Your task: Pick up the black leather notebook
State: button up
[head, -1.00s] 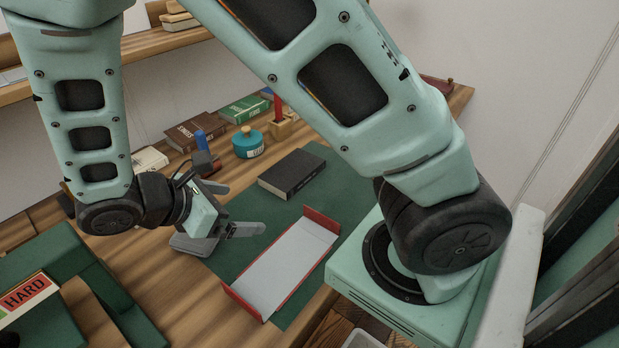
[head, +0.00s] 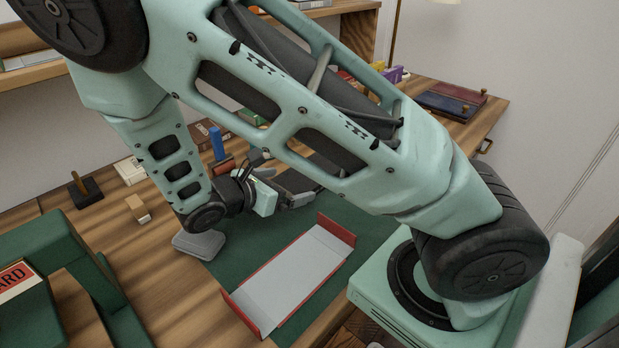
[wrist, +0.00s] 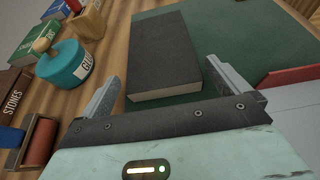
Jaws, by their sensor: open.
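The black notebook (wrist: 165,50) lies flat on the dark green mat (wrist: 245,30), with its pale page edge toward me in the wrist view. My gripper (wrist: 162,70) is open, with one finger at each side of the notebook's near end in that view. Nothing is held. I cannot tell whether the fingers touch the notebook or are above it.
A pale tray with red ends (head: 290,275) lies on the mat in front of my gripper. A teal glue pot (wrist: 65,64), a brown book (wrist: 12,92) and a red roller (wrist: 38,142) stand left of the notebook. A grey rounded object (head: 198,245) sits at the mat's left edge.

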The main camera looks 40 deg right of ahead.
aim_at(294, 183)
jog(key=shift+x, duration=1.85)
jog(key=shift+s, duration=0.1)
jog(key=c, duration=0.9)
jog(key=shift+c, duration=0.2)
